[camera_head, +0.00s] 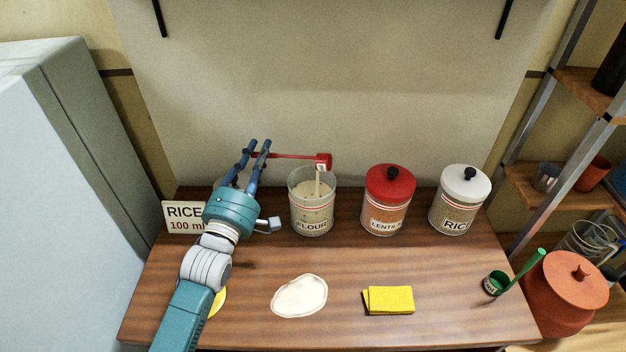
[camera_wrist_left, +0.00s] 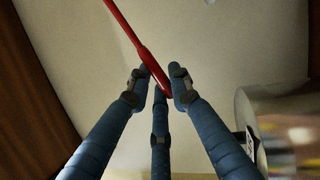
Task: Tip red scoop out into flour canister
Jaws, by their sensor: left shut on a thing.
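My left gripper (camera_head: 258,150) is shut on the handle end of the red scoop (camera_head: 290,156). The red handle (camera_wrist_left: 140,50) also shows between the fingers in the left wrist view (camera_wrist_left: 165,85). The scoop's cup, with a small white label, is above the flour canister (camera_head: 312,212), near its back rim. The canister is clear, lidless and labelled FLOUR, with pale contents. A narrow pale strip shows between the cup and the contents; I cannot tell whether it is falling flour or a stick. The cup's exact tilt and inside are unclear. My right gripper is out of view.
Lidded LENTILS (camera_head: 388,205) and RICE (camera_head: 459,205) canisters stand to the right. A RICE sign (camera_head: 183,217) is behind my arm.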

